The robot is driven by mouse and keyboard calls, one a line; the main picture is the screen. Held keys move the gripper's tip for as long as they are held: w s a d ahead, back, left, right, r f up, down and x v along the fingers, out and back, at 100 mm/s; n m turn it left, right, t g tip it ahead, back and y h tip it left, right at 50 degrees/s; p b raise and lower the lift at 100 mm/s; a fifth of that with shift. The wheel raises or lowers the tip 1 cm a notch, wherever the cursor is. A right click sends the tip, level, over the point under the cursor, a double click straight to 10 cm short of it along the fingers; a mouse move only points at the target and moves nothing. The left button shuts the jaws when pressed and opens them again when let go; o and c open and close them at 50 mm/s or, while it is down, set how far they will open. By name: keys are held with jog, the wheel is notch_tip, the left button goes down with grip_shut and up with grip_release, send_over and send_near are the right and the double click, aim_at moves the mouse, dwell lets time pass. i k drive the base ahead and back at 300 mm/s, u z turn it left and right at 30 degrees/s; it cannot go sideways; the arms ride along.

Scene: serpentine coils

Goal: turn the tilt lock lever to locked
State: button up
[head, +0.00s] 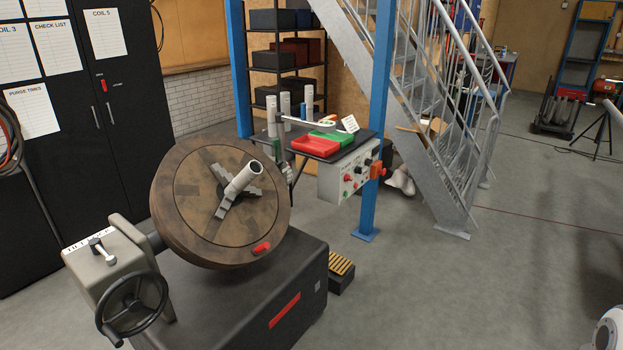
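The tilt lock lever (102,250) appears to be the small pale lever on top of the grey gearbox housing (120,253) at the lower left. A white label strip (86,241) lies beside it, its lettering too small to read. I cannot tell from this view whether the lever stands at locked or unlocked. A black handwheel (133,306) is on the front of the housing. My gripper is not in view.
A round, tilted brown turntable (190,225) with a clamped pipe stands right of the housing, on a dark base (245,300). Behind are a control box (347,183), a foot pedal (341,272) and blue posts. Black cabinets (75,130) stand at left. Floor at lower right is mostly clear.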

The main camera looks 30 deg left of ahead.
aim_at(96, 247)
jog(key=u, duration=1.65)
jog(key=k, duration=1.2)
jog(key=u, duration=0.85)
jog(key=i, duration=2.1)
jog(key=z, duration=0.85)
